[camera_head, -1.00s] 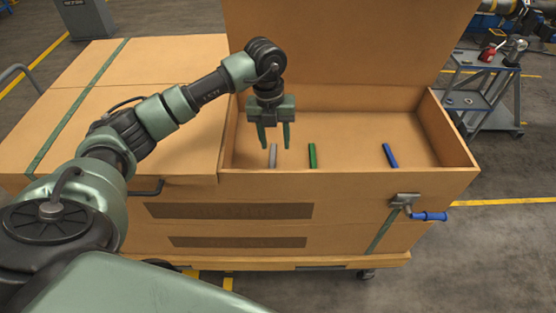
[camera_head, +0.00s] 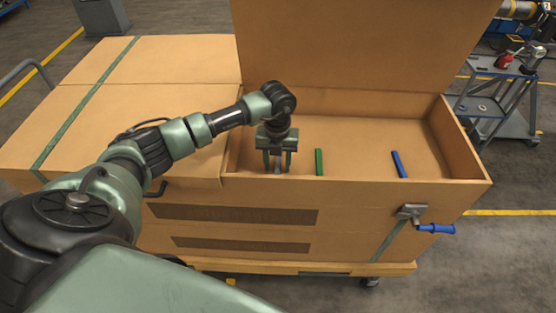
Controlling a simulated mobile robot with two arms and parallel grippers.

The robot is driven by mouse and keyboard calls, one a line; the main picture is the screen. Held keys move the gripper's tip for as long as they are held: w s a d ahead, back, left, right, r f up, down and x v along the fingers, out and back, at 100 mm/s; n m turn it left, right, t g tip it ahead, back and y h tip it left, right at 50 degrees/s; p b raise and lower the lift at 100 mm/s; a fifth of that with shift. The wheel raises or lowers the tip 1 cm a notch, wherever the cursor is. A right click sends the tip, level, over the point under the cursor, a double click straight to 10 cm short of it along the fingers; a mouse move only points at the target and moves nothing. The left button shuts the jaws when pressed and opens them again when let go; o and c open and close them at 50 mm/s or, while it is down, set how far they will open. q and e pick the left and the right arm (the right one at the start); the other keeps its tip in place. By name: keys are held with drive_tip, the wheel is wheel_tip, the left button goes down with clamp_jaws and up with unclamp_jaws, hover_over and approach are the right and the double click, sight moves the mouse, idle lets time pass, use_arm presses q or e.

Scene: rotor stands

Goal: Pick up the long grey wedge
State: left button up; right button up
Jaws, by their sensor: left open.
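The long grey wedge (camera_head: 278,167) lies on the floor of the open crate compartment, at its left part. Only a bit of it shows, between my gripper's fingers. My left gripper (camera_head: 277,169) is open and pointed down, low in the compartment, with one finger on each side of the wedge. I cannot tell whether the fingers touch it. My right gripper is not in view.
A green wedge (camera_head: 319,162) lies just right of my gripper, and a blue wedge (camera_head: 399,164) farther right, both in the cardboard-coloured crate (camera_head: 463,177). Its lid (camera_head: 360,45) stands raised behind. A blue-handled crank (camera_head: 436,228) sticks out in front. A grey cart (camera_head: 500,95) stands at right.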

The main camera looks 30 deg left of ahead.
use_arm(q)
clamp_jaws()
